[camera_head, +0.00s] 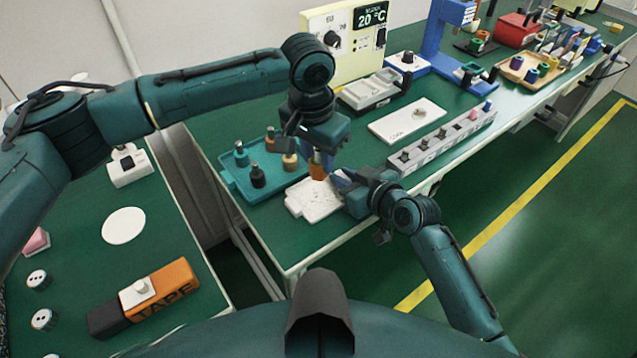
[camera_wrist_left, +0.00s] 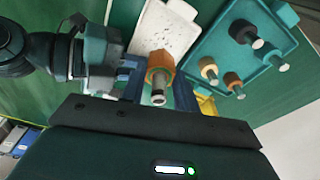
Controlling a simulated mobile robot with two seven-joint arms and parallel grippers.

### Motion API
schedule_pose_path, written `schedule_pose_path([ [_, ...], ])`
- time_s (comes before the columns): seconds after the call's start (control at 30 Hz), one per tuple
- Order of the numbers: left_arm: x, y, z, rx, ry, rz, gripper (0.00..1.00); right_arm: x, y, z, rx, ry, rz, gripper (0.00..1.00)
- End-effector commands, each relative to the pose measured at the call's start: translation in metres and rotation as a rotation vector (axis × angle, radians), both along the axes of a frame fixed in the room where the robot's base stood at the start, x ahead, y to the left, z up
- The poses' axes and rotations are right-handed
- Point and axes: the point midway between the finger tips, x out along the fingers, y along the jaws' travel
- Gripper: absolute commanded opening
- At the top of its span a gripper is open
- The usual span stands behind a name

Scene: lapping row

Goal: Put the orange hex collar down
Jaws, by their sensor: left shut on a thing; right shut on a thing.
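The orange hex collar (camera_head: 318,172) has a metal stem and is between the fingers of my left gripper (camera_head: 320,160), which is shut on it. In the left wrist view the collar (camera_wrist_left: 160,62) is over the edge of a speckled white plate (camera_wrist_left: 165,32); whether it touches the plate is unclear. My right gripper (camera_head: 341,180) is at the right end of the white plate (camera_head: 312,203), close beside the collar. It appears shut on the plate's edge, but its grip is partly hidden.
A teal tray (camera_head: 232,178) with several stemmed collars lies just left of the plate. A grey row of holders (camera_head: 440,143) and a white board (camera_head: 385,130) lie to the right. The bench's front edge runs close below the plate.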

Motion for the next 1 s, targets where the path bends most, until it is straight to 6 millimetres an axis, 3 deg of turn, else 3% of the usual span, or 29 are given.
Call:
schedule_pose_path([
  [0.1, 0.000, 0.000, -0.019, 0.001, -0.001, -0.002, 0.08, 0.000, 0.000, -0.001, -0.002, 0.001, 0.000, 0.00],
  [0.27, 0.000, 0.000, -0.030, 0.000, -0.002, -0.002, 0.08, 0.000, 0.000, -0.001, -0.002, 0.001, 0.000, 0.00],
  [0.5, 0.000, 0.000, -0.061, 0.001, -0.001, -0.003, 0.08, 0.000, 0.000, -0.001, -0.002, 0.001, 0.000, 0.00],
  [0.87, 0.000, -0.001, -0.067, -0.001, 0.000, -0.004, 0.08, 0.000, 0.000, -0.001, -0.002, 0.001, 0.000, 0.00],
  [0.9, 0.000, 0.000, -0.068, -0.001, 0.000, -0.004, 0.31, 0.000, 0.000, -0.001, -0.002, 0.001, 0.000, 0.00],
  [1.0, 0.000, 0.000, -0.067, -0.001, -0.002, -0.005, 0.39, 0.000, 0.000, -0.001, -0.002, 0.001, 0.000, 0.00],
])
